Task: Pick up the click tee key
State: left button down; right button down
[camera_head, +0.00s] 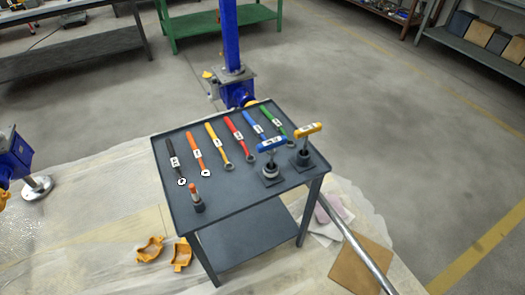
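Two T-handled tools stand upright in dark holders at the right side of the small grey table (241,181). One has a blue handle (272,145) and the other a yellow-orange handle (308,129). Both handles carry pale labels too small to read, so I cannot tell which is the click tee key. Their lower ends are hidden in the holders. Neither of my grippers is in view.
A row of wrenches with coloured handles, including a red one (234,126), lies along the table. An orange-topped tool (194,188) stands near its front left. A blue jack column (230,38) rises behind. Orange parts (150,249) and a metal bar (355,243) are below.

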aim_at(268, 145)
jog(key=z, duration=1.9)
jog(key=i, duration=0.45)
jog(key=u, duration=1.25)
